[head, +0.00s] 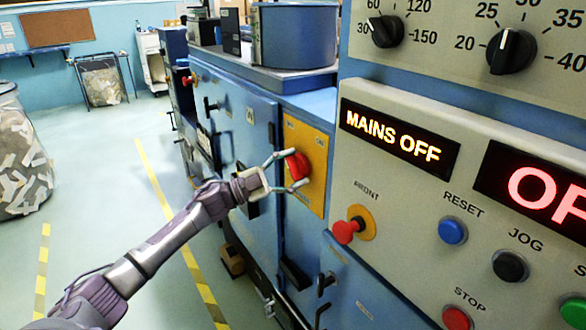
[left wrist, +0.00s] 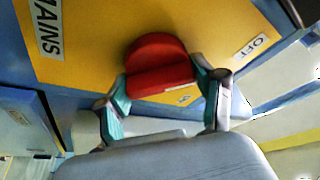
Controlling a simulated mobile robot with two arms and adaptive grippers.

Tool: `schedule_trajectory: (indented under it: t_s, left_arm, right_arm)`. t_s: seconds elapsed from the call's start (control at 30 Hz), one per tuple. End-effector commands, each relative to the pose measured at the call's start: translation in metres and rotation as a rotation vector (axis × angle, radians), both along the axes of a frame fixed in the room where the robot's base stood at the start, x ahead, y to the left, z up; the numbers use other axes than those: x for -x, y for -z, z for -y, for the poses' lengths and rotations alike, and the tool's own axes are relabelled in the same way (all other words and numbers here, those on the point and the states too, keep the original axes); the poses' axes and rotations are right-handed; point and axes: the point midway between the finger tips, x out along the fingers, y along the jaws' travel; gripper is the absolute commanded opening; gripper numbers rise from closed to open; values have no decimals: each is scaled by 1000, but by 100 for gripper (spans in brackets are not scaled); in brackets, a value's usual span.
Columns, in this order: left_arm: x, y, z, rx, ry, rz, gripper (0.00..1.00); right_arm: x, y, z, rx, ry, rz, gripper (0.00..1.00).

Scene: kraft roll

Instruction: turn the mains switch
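The mains switch (head: 298,166) is a red knob on a yellow plate (head: 318,148) on the blue cabinet. In the left wrist view the red switch (left wrist: 160,75) shows a raised bar over a round base. The plate carries a "MAINS" label (left wrist: 47,28) and an "OFF" label (left wrist: 250,47). My left gripper (head: 289,172) reaches the switch from the left. Its two fingers lie against opposite sides of the knob, and it appears shut on it; the wrist view shows the same grip (left wrist: 163,88). My right gripper is not in view.
A lit display (head: 400,139) reads "MAINS OFF" on the grey control panel at right. A red front push-button (head: 346,231) sticks out near the switch, beside reset (head: 453,230) and jog (head: 510,265) buttons. The floor at left is open, with a clear waste bin (head: 22,155).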

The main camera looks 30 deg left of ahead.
Motion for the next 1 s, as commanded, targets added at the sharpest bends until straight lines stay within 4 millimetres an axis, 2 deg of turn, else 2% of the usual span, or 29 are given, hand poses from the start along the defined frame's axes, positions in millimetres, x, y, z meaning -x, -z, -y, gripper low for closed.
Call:
schedule_trajectory:
  t_s: [0.03,0.17,0.57,1.0]
  left_arm:
    - [0,0,0,0,0,0,53]
    - [0,0,0,0,0,0,32]
    - [0,1,0,-75,1,30,32]
    - [0,1,0,-413,-1,170,32]
  right_arm:
    - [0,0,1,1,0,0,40]
    - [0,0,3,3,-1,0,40]
    - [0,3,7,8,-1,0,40]
    - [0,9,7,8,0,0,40]
